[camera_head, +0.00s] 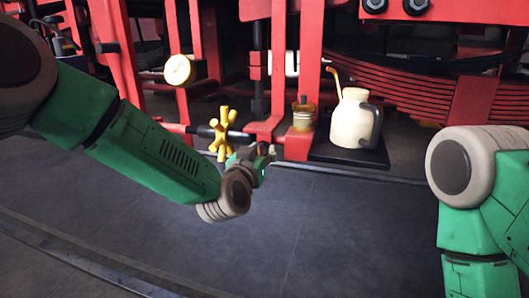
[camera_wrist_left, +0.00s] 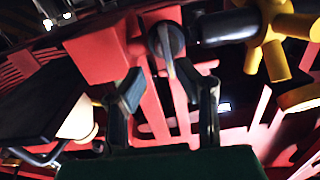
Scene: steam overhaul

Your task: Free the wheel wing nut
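The wheel wing nut appears to be the yellow, several-armed piece (camera_head: 222,134) on a dark horizontal shaft in the head view. It also shows at the upper right of the left wrist view (camera_wrist_left: 274,38). My left gripper (camera_head: 263,160) is just right of and slightly below it in the head view, apart from it. In the left wrist view the two fingers of the left gripper (camera_wrist_left: 166,100) are spread with nothing held between them, and the yellow piece is outside them. My right arm shows at the right edge, but its gripper is out of view.
A cream oil can (camera_head: 353,122) stands on a dark shelf (camera_head: 345,155) to the right, beside a brass cup (camera_head: 303,115). Red frame bars (camera_head: 310,60) stand behind. A round gauge (camera_head: 179,70) is at upper left. The grey floor (camera_head: 330,230) in front is clear.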

